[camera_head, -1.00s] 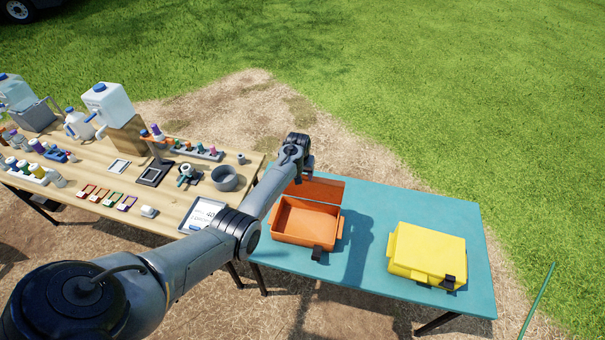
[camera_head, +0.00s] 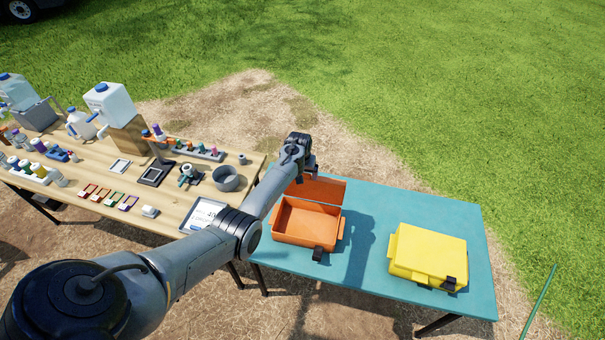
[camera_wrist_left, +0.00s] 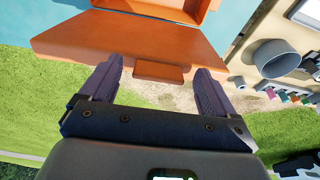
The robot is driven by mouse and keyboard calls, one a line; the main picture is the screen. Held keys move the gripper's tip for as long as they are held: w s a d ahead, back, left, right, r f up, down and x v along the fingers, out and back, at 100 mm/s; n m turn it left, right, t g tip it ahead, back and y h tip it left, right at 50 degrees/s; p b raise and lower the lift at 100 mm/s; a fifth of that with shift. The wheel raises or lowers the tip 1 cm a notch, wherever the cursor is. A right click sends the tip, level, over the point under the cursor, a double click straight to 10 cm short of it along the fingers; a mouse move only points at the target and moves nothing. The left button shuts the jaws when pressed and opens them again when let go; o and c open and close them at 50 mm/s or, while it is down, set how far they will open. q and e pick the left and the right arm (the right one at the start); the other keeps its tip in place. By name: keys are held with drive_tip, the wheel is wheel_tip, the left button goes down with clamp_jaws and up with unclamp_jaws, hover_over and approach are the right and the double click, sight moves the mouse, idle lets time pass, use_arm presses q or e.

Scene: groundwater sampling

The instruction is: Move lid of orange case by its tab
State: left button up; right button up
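The orange case (camera_head: 296,239) stands open on the teal table, and its inside looks empty. Its orange lid (camera_head: 322,188) is raised along the far side. In the left wrist view the lid (camera_wrist_left: 130,42) spans the top, with its small orange tab (camera_wrist_left: 158,74) on the edge nearest me. My left gripper (camera_head: 308,170) is at the lid's far side, partly hidden by my arm. In the left wrist view the left gripper (camera_wrist_left: 158,82) is open, with one finger on each side of the tab and gaps between. My right gripper is not in view.
A closed yellow case (camera_head: 428,250) stands on the right of the teal table (camera_head: 365,272). The wooden table (camera_head: 190,200) on the left holds a grey bowl (camera_head: 226,178), bottles, jugs and other small gear. Open grass lies beyond.

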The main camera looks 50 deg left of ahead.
use_arm(q)
drive_tip(key=shift+d, duration=0.1)
drive_tip(key=v, duration=1)
drive_tip(key=shift+s+r, duration=0.2)
drive_tip(key=shift+r, duration=0.05)
